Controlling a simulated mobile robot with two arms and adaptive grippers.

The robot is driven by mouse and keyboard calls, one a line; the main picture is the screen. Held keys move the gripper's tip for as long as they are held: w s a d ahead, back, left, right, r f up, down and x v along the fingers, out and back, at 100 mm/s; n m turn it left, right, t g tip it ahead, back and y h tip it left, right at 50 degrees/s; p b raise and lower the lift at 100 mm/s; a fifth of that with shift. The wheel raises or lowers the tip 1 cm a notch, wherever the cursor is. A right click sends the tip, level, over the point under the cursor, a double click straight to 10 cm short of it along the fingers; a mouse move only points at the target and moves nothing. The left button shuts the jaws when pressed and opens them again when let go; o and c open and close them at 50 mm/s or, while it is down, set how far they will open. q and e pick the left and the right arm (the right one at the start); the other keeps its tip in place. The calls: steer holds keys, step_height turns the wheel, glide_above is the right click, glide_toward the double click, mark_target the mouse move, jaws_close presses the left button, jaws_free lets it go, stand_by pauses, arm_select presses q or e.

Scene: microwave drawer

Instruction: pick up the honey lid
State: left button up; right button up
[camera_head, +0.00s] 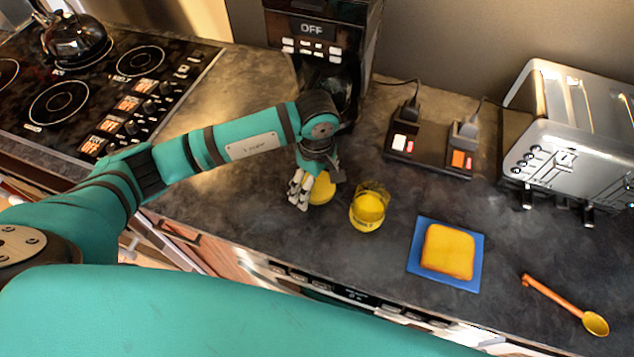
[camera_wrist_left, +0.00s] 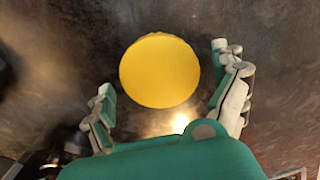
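The honey lid is a round yellow disc (camera_head: 322,189) on the dark counter, just left of the honey jar. It also shows whole in the left wrist view (camera_wrist_left: 160,70), in front of and between the fingers. My left gripper (camera_head: 312,196) is over the lid's left side, pointing down. In the left wrist view its fingers (camera_wrist_left: 165,85) are spread wide, with a gap on both sides of the lid. The glass honey jar (camera_head: 368,208) stands open with yellow honey in it. My right gripper is not in view.
A coffee machine (camera_head: 325,50) stands behind the left gripper. A slice of toast (camera_head: 448,251) lies on a blue square (camera_head: 416,262) to the right. A honey spoon (camera_head: 565,304), power sockets (camera_head: 430,148) and a toaster (camera_head: 575,135) are further right. A stove (camera_head: 95,90) with a kettle is left.

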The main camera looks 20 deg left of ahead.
mark_target(317, 185)
arm_select(q)
steer(key=c, duration=0.7)
steer(key=shift+c, duration=0.2)
steer(key=shift+r, duration=0.15)
steer(key=shift+r+b, duration=0.5)
step_height(317, 185, up, 2)
steer(key=shift+r+b, duration=0.1)
steer(key=shift+b, duration=0.7)
steer(key=s+d+b, duration=0.1)
steer(key=s, duration=0.3)
steer(key=s+d+r+b, duration=0.1)
steer(key=s+d+b, duration=0.1)
steer(key=s, duration=0.3)
steer(key=s+d+b, duration=0.1)
steer(key=s, duration=0.4)
steer(key=shift+s+d+r, duration=0.1)
steer(key=shift+d+r, duration=0.1)
steer(key=shift+s+d+r+b, duration=0.1)
steer(key=shift+s+b, duration=0.25)
steer(key=shift+s, duration=0.25)
